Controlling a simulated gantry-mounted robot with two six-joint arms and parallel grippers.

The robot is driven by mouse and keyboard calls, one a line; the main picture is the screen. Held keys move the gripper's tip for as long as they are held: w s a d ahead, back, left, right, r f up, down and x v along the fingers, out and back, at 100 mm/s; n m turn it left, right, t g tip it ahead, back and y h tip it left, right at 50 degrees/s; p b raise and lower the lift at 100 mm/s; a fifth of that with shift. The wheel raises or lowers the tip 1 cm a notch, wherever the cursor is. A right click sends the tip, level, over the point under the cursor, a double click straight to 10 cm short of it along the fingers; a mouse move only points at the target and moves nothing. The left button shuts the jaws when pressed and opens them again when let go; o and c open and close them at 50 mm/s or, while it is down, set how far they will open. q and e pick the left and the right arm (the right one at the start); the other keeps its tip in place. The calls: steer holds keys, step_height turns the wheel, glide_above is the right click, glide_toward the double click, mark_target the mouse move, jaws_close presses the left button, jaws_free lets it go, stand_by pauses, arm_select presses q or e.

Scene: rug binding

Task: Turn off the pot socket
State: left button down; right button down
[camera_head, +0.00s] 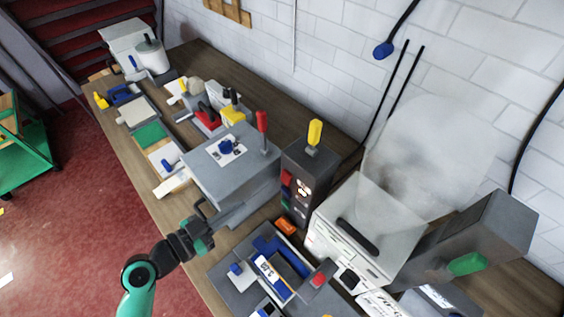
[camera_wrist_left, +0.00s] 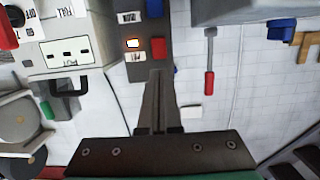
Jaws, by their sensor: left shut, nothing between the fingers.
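A dark upright control box (camera_head: 308,182) stands mid-bench in the head view, with lit switches on its front and a yellow-handled lever on top. In the left wrist view the box (camera_wrist_left: 148,15) shows a glowing orange switch (camera_wrist_left: 133,43) and a red button (camera_wrist_left: 158,48). My right gripper is out of view.
A grey box (camera_head: 225,160) with a red-handled lever stands left of the control box. A white machine (camera_head: 360,228) with a clear raised cover stands right. Trays with blue parts (camera_head: 275,257) lie in front. A tiled wall (camera_head: 265,55) is behind.

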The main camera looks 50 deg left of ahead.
arm_select(q)
steer(key=shift+s+d+f, duration=0.15)
steer(key=shift+s+d, duration=0.05)
steer(key=shift+s, duration=0.3)
steer(key=shift+w, duration=0.1)
steer(key=p, duration=0.3)
glide_toward(284, 180)
steer(key=w, duration=0.4)
steer(key=w+f, duration=0.1)
steer(key=w, duration=0.1)
steer(key=shift+w+d, duration=0.25)
steer(key=shift+w, duration=0.15)
